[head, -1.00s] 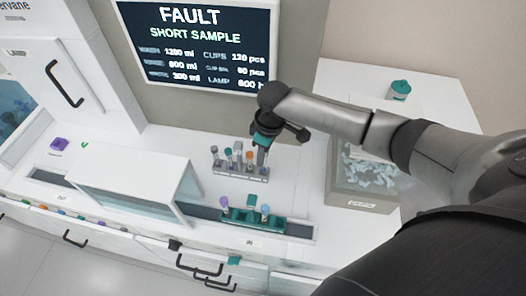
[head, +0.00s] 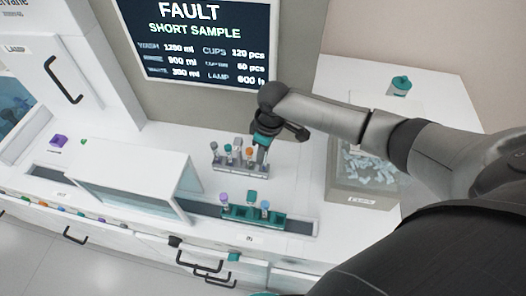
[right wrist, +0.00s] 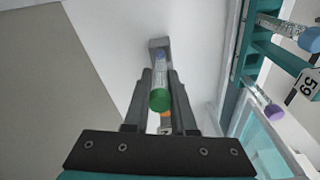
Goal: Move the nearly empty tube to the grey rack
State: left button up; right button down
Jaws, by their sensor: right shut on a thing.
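My right gripper (head: 261,158) points down at the right end of the grey rack (head: 240,173). In the right wrist view its fingers (right wrist: 160,82) are shut on a green-capped tube (right wrist: 159,99). In the head view the gripper mostly hides this tube, and I cannot tell whether its lower end is in a slot. The grey rack holds several tubes, one with an orange cap (head: 250,152) beside the gripper. The held tube's fill level is not clear. My left gripper is not in view.
A teal rack (head: 240,217) with purple-capped (head: 223,199) and blue-capped (head: 265,205) tubes stands on the dark track in front. A white cover (head: 140,172) spans the track at left. A clear bin (head: 366,190) stands at right. The screen (head: 195,45) reads "FAULT SHORT SAMPLE".

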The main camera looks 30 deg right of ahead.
jog(key=shift+f, duration=0.4)
jog(key=shift+f, duration=0.25)
jog(key=c, duration=0.7)
grip_release()
jog(key=shift+o, duration=0.2)
jog(key=shift+r, duration=0.1)
notch_tip(320, 180, up, 15)
jog(key=s+d, duration=0.1)
jog(key=shift+s, duration=0.25)
